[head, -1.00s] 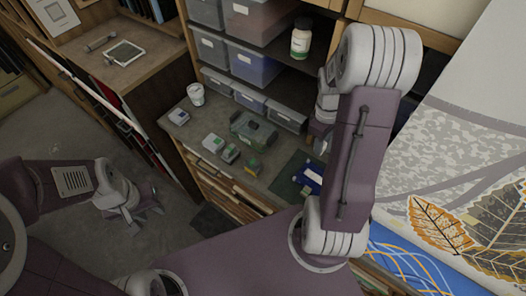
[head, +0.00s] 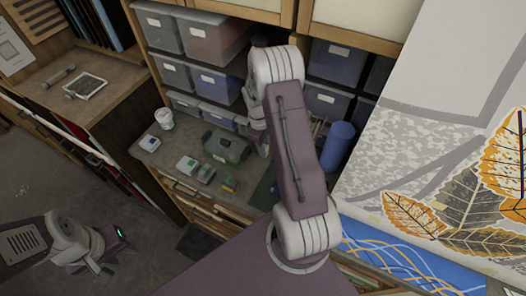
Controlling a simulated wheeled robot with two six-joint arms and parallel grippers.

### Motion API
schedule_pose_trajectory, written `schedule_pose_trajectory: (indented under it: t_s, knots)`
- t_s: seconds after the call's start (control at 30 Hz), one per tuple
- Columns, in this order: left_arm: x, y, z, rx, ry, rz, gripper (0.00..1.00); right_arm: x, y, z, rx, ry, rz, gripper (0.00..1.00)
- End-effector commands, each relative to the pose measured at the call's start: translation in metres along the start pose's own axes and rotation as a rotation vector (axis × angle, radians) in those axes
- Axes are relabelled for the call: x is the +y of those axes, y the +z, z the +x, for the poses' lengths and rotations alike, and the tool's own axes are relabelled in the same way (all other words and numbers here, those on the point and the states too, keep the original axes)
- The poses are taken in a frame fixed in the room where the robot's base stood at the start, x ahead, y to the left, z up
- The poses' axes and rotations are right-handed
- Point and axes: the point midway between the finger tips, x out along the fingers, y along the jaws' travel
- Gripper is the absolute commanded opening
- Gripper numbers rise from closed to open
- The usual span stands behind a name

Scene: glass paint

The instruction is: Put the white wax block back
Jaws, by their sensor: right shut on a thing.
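My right gripper (head: 262,146) is over the counter, just right of the green case. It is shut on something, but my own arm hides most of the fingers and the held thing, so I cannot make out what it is. I cannot identify the white wax block for certain. A small pale block (head: 150,143) lies at the counter's left end, below the white tub. Two small blocks with green and pale tops (head: 186,165) lie in front of the case. My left gripper (head: 102,264) is low at the left above the floor, its fingers apart and empty.
The counter (head: 160,162) holds a white tub (head: 164,119), the green case (head: 226,147) and a blue cylinder (head: 337,146). Grey lidded bins (head: 212,83) fill the shelves behind. A large leaf-painted panel (head: 430,150) stands at the right.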

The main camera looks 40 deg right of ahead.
Motion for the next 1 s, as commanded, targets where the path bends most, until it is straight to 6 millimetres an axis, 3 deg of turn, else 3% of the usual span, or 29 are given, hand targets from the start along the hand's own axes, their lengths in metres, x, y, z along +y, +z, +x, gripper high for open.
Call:
schedule_pose_trajectory:
  t_s: [0.2, 0.47, 0.8, 0.83, 0.9, 1.0]
  knots:
    - [0.0, 0.0, -0.004, 0.0, 0.0, 0.0, 0.36, 0.001, -0.006, 0.005, -0.001, -0.001, 0.0, 0.0]
    - [0.0, -0.002, -0.02, 0.0, 0.0, 0.0, 0.36, 0.001, -0.01, 0.041, -0.001, -0.001, 0.0, 0.0]
    - [0.0, -0.001, -0.015, 0.0, 0.0, 0.0, 0.36, 0.001, -0.011, 0.047, 0.0, 0.0, 0.0, 0.0]
    - [0.0, -0.002, -0.015, 0.0, 0.0, 0.0, 0.36, 0.001, -0.011, 0.046, 0.0, 0.0, 0.0, 0.3]
    - [0.0, -0.002, -0.016, 0.0, 0.0, 0.0, 0.36, 0.001, -0.011, 0.046, 0.0, 0.001, 0.0, 0.47]
    - [0.0, -0.002, -0.016, 0.0, 0.0, 0.0, 0.36, 0.001, -0.011, 0.046, 0.0, 0.0, 0.0, 0.47]
